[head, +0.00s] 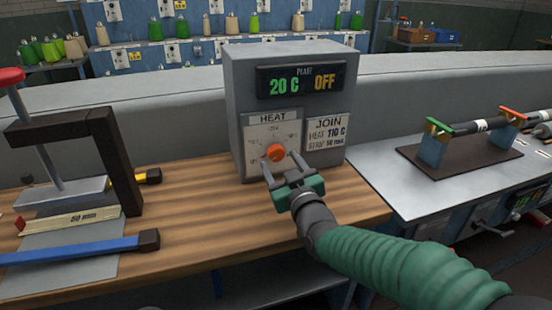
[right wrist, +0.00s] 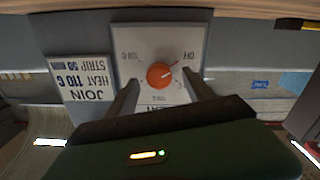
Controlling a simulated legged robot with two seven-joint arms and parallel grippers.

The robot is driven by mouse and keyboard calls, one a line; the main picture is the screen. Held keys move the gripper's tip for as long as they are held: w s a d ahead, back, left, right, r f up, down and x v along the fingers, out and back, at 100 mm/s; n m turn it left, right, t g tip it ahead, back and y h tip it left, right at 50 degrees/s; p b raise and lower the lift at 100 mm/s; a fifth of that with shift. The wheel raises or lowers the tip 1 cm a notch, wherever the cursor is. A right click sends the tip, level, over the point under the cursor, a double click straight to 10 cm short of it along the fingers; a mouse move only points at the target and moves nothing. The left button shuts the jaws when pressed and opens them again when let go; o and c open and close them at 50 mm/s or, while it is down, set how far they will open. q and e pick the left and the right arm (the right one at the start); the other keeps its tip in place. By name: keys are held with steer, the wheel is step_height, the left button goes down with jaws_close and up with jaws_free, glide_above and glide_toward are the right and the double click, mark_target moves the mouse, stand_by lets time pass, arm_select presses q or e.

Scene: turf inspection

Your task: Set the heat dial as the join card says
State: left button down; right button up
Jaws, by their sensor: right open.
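The heat dial (head: 276,153) is an orange knob on a pale HEAT panel (head: 258,133) of a grey control box (head: 236,85). In the right wrist view, upside down, the dial (right wrist: 160,76) has its pale pointer line towards OFF. The box display (head: 306,81) reads PLATE, 20 C, OFF. The join card (head: 326,132) reads HEAT 110 C, STRIP 50 mm; it also shows in the right wrist view (right wrist: 82,78). My right gripper (head: 283,163) is open, its fingers on either side of the dial with gaps visible. My left gripper is out of view.
The box stands on a wooden bench (head: 190,215). At left are a dark press frame (head: 118,160) with a red knob, a 50 mm strip (head: 75,217) and a blue bar (head: 75,249). At right, a rod fixture (head: 455,150) stands on a grey table.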

mark_target(278, 157)
steer(key=x, duration=0.4)
steer(key=shift+d, duration=0.15)
jaws_close()
